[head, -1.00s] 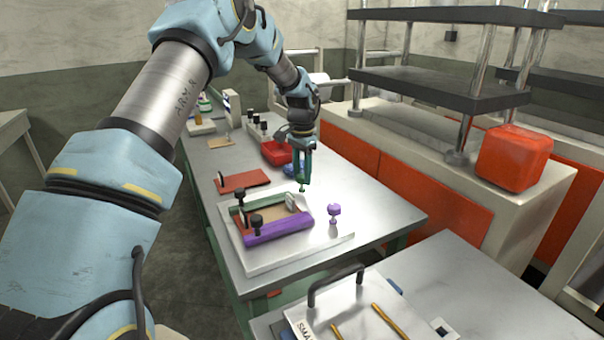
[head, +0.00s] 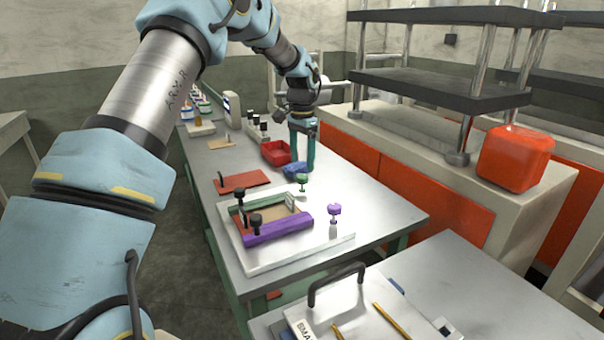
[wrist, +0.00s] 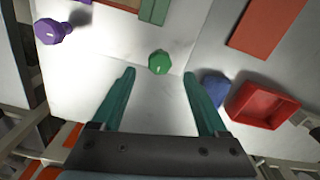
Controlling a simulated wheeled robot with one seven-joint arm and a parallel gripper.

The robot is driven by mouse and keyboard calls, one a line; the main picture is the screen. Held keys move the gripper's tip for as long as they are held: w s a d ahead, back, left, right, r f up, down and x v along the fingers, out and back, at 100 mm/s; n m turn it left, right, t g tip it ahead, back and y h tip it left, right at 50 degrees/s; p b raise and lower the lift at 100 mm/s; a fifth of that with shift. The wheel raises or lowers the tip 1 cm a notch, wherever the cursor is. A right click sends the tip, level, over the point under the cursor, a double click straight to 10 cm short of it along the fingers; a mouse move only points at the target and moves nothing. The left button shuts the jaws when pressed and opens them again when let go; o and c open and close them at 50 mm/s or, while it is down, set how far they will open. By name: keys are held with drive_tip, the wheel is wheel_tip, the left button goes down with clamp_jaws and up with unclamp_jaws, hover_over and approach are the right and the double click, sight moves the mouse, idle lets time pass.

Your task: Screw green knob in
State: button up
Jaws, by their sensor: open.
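The green knob (head: 302,179) stands upright on the white board (head: 268,262), near its far right corner, beside the frame of green and purple bars. In the wrist view the green knob (wrist: 159,62) lies ahead of my fingertips, roughly centred between them and not touched. My gripper (head: 302,172) is open and empty, above and behind the knob in the head view. Its two teal fingers (wrist: 158,75) are spread wide in the wrist view. A purple knob (head: 334,211) stands at the board's right side. I cannot tell how deep the green knob sits.
A red tray (head: 275,153) and a blue lump (head: 295,169) lie just beyond the board. A red flat plate (head: 241,182) lies to the left. Two black knobs (head: 256,222) stand on the frame's left side. The table's right strip is clear.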

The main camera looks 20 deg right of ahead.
sight(302, 176)
wheel_tip(302, 176, up, 6)
drive_tip(key=shift+b, duration=0.5)
drive_tip(key=s+a+f+n, duration=0.1)
drive_tip(key=s+a+n, duration=0.2)
drive_tip(key=a, duration=0.7)
drive_tip(key=s+a+f+n+t, duration=0.1)
drive_tip(key=s+a+n, duration=0.25)
drive_tip(key=a, duration=0.65)
drive_tip(key=s+a+f+n, duration=0.1)
drive_tip(key=s+a+n, duration=0.2)
drive_tip(key=a, duration=0.7)
drive_tip(key=s+a+f+n, duration=0.3)
drive_tip(key=s+a, duration=0.4)
drive_tip(key=s, duration=0.3)
drive_tip(key=shift+s+a+n+t, duration=0.15)
drive_tip(key=shift+a+n+t, duration=0.2)
drive_tip(key=shift+n, duration=0.1)
